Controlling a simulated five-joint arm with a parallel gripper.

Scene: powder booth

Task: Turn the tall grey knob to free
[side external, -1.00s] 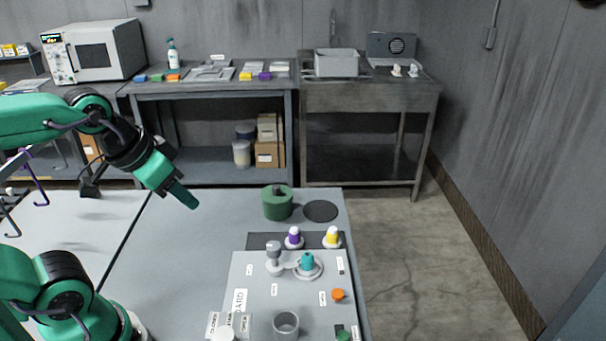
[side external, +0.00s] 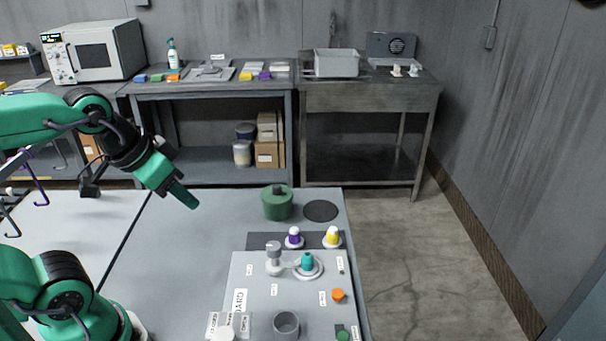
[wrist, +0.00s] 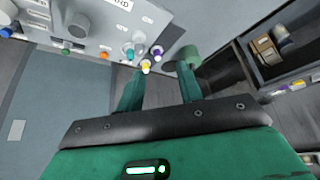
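The tall grey knob (side external: 274,252) stands upright on the light grey panel (side external: 250,290), beside a teal knob (side external: 307,262) on a round pale base. A pale link piece lies between them. In the wrist view the grey knob (wrist: 139,37) shows small, above and beyond the fingertips. The small panel labels are too blurred to tell which marks "free". My gripper (side external: 186,196) hangs in the air left of the panel, apart from the knob. In the wrist view my gripper (wrist: 160,78) has its two green fingers spread, with nothing held between them.
A green pot (side external: 277,204) and a dark disc (side external: 320,211) are behind the panel. Purple (side external: 293,237) and yellow (side external: 332,236) white-based knobs stand at its back edge. The table left of the panel is clear.

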